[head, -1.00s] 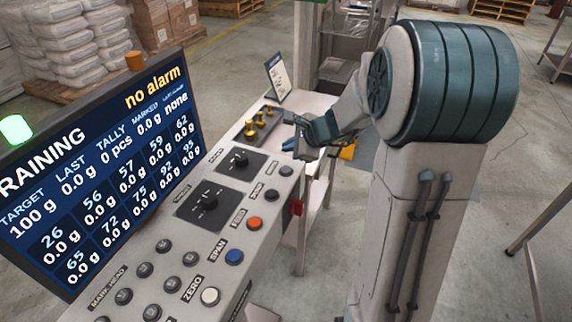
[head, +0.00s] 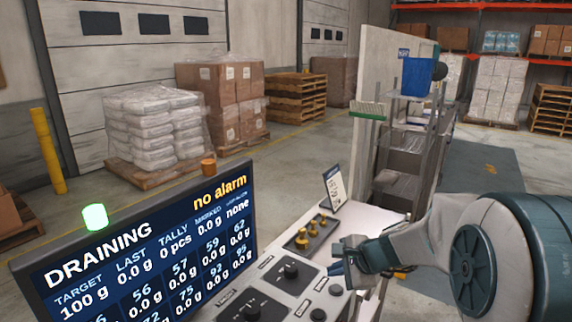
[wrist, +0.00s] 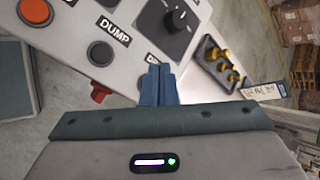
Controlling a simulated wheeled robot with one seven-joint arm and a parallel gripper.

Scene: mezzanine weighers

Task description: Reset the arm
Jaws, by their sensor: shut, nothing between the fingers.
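My gripper (head: 342,270) is at the right end of the control console in the head view, partly hidden behind my own wrist. In the wrist view my gripper (wrist: 158,72) shows its two blue fingers side by side, shut and empty. The fingertips lie in front of the console panel (wrist: 125,45), near a label partly hidden by them. I cannot tell how far above the panel they are. A black rotary knob (wrist: 178,20) is just beyond the fingertips, and an orange button (wrist: 35,12) and a dark button (wrist: 100,53) are to the left.
A screen (head: 150,245) reading "DRAINING" and "no alarm" stands behind the console. A tray with several brass weights (head: 312,232) and a tilted sign (head: 333,187) stand beyond the panel. A red part (wrist: 101,93) sticks out at the console edge. Pallets (head: 297,98) stand far back.

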